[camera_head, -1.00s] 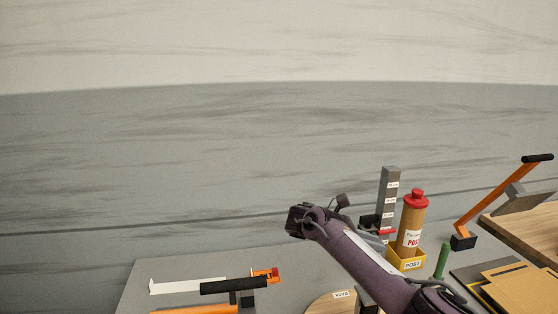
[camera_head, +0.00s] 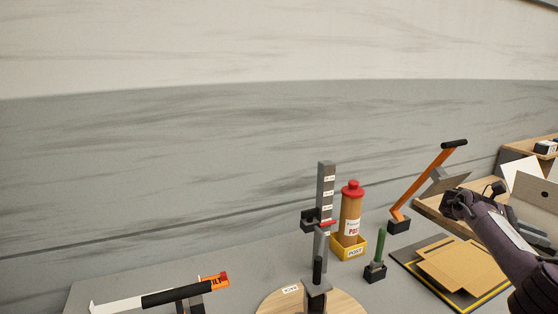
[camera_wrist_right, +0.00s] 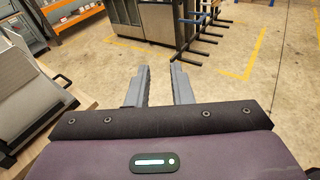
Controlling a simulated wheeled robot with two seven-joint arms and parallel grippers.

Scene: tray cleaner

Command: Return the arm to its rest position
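My right arm (camera_head: 492,232), dark purple, reaches in from the lower right in the head view, over the right part of the bench. Its fingertips cannot be made out clearly there. In the right wrist view my right gripper (camera_wrist_right: 159,76) shows two grey fingers apart with nothing between them. Open concrete floor lies beyond them. My left arm and left gripper are not in view.
The grey bench (camera_head: 105,288) holds a red-capped tube (camera_head: 350,212) in a yellow box (camera_head: 343,253), a grey post (camera_head: 325,188), a green-handled tool (camera_head: 381,246), cardboard (camera_head: 462,269) and an orange lever (camera_head: 425,183). A rack (camera_wrist_right: 200,35) stands across the floor.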

